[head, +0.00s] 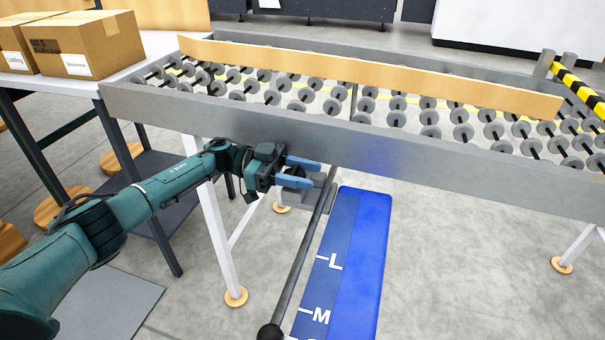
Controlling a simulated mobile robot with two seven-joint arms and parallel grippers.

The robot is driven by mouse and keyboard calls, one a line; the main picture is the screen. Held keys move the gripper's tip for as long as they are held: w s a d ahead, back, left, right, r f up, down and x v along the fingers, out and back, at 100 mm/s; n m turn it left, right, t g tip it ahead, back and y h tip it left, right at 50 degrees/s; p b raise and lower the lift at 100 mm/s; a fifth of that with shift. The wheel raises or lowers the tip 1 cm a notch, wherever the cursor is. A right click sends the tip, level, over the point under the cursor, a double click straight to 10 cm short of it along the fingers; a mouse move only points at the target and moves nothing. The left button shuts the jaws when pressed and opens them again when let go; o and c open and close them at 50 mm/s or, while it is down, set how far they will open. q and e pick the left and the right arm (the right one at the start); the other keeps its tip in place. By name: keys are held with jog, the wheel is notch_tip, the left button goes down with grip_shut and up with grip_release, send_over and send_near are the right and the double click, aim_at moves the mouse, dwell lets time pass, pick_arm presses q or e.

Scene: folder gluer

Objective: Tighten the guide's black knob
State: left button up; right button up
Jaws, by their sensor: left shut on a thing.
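My left gripper (308,171) is at the near side rail of the roller conveyor, beside a grey block (308,198) through which a long rod (310,232) runs. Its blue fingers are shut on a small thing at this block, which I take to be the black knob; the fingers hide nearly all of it. The guide, a long tan board (370,72), lies across the rollers. A black ball (270,332) sits at the rod's near end, at the bottom edge of the view. My right gripper is not in view.
The grey conveyor rail (420,155) runs just beyond the gripper. A blue scale plate (355,250) marked L and M lies right of the rod. Cardboard boxes (90,45) stand on a table at the upper left.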

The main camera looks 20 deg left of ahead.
pick_arm(q)
jog(key=o, duration=1)
jog(key=shift+c, duration=0.2)
jog(key=a+b, duration=0.3)
jog(key=a, duration=1)
jog(key=shift+w, duration=0.3)
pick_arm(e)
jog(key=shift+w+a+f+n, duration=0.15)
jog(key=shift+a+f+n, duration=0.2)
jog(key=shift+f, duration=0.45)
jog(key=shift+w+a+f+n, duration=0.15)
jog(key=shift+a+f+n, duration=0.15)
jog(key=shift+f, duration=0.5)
